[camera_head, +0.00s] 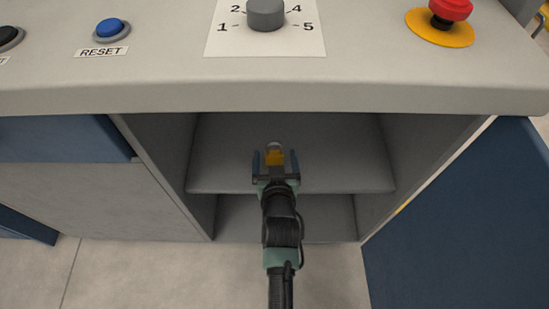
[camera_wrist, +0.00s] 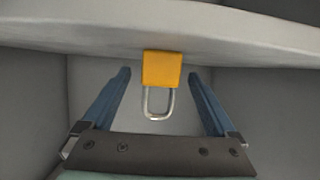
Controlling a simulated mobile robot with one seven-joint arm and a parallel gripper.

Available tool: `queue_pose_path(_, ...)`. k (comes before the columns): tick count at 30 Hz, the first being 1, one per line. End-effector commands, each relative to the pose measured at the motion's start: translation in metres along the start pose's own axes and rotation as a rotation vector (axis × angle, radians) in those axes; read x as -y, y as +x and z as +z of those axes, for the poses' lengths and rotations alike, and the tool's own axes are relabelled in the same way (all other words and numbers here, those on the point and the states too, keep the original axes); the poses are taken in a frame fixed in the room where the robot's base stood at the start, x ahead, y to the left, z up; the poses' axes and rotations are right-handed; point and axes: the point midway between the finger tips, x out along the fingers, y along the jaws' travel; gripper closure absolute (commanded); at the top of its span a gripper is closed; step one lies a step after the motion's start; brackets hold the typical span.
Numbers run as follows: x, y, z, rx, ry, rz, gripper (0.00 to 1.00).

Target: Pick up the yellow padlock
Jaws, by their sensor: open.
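The yellow padlock (camera_wrist: 162,69) has a silver shackle that points toward my gripper in the wrist view. It also shows in the head view (camera_head: 274,156), on or just above the upper shelf inside the cabinet. My gripper (camera_head: 274,158) reaches into the cabinet with its blue fingers apart. In the wrist view the fingers (camera_wrist: 160,74) stand to the left and right of the padlock, with gaps on both sides. Nothing is held. I cannot tell whether the padlock is level with the fingertips.
The grey shelf (camera_head: 340,165) is otherwise bare. Cabinet side walls stand left and right. A console top (camera_head: 380,85) overhangs the opening, with a dial (camera_head: 265,14), a blue reset button (camera_head: 109,28) and a red emergency button (camera_head: 450,9). An open blue door (camera_head: 460,220) is at right.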

Motion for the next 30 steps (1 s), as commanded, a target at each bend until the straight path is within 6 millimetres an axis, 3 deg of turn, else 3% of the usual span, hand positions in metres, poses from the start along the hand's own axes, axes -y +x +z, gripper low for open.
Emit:
queue_pose_path(5, 0.0, 0.021, 0.002, -0.001, 0.002, 0.0, 0.07)
queue_pose_path(14, 0.0, 0.023, 0.0, 0.001, 0.0, 0.0, 0.09)
queue_pose_path(27, 0.0, 0.023, 0.0, 0.0, 0.0, 0.0, 0.89)
queue_pose_path(29, 0.0, 0.023, 0.0, 0.0, 0.0, 0.0, 0.99)
queue_pose_path(30, 0.0, 0.023, 0.0, -0.001, 0.0, 0.0, 1.0)
